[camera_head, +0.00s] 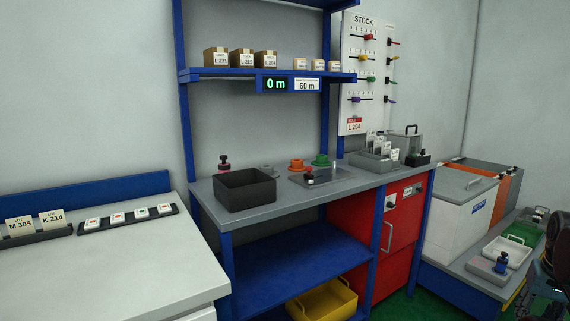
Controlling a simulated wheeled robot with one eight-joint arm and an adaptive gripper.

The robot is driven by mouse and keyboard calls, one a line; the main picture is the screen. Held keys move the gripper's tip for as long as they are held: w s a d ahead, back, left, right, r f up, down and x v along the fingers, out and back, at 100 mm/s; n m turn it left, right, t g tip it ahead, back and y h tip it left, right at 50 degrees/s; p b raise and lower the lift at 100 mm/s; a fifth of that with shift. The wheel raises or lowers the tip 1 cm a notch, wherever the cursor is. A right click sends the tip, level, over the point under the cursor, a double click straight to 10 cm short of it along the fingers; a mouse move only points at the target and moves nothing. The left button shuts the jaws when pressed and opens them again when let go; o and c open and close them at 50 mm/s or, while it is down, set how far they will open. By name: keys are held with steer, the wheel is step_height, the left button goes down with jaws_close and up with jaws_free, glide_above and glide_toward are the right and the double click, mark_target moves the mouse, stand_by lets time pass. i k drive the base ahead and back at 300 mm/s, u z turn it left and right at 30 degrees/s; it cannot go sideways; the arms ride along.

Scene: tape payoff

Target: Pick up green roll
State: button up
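A small green roll (321,161) sits on the grey worktop of the blue-framed bench, toward its back. An orange roll (297,164) stands just left of it. A dark jointed part at the right edge, low in the picture, looks like my gripper (530,298). It is cut off by the frame and far to the right of the green roll, with nothing of it near the bench top. Its fingers are too dark and small to tell whether they are open or shut.
A black open bin (245,193) stands left of the rolls on the worktop (300,207). A grey plate with a red-and-black knob (309,175) lies in front of the green roll. A grey card holder (372,162) stands to the right. A shelf (225,75) hangs above.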

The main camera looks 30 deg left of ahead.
mark_target(322, 160)
steer(key=u, duration=0.55)
steer(key=i, duration=0.75)
steer(key=u, duration=0.5)
